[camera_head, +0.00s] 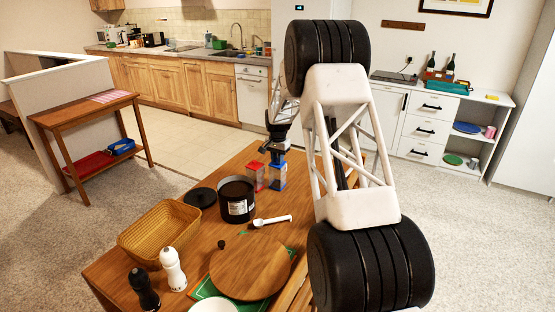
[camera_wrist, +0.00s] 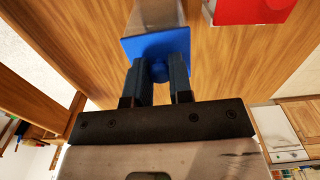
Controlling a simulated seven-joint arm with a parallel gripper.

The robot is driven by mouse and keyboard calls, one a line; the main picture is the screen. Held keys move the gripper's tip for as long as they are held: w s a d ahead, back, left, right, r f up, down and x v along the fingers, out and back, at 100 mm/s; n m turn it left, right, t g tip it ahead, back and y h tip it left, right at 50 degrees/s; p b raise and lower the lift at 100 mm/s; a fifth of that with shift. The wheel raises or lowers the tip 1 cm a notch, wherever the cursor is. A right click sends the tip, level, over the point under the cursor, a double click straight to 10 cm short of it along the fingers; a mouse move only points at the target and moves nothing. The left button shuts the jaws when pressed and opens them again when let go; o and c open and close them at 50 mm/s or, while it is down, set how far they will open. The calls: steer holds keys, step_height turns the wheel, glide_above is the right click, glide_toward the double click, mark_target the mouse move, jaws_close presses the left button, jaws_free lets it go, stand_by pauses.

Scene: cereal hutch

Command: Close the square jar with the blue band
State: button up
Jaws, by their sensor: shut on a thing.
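The square jar with the blue band (camera_head: 277,181) stands on the wooden table, with clear-looking walls. My gripper (camera_head: 275,156) is directly above it, pointing down. In the wrist view my gripper (camera_wrist: 160,75) is shut on the round knob of a square blue lid (camera_wrist: 150,46). The greyish jar body (camera_wrist: 160,13) shows just past the lid. The lid is at the jar's top, but I cannot tell whether it is fully seated. My fingers and arm partly hide the lid in the head view.
A similar red square jar (camera_head: 256,178) stands close on the left.

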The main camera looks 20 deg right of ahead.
steer(key=o, duration=1.2)
steer(key=shift+o, duration=0.2)
steer(key=shift+r, duration=0.25)
steer(key=shift+r, duration=2.75)
jaws_close()
steer(key=shift+f, duration=2.15)
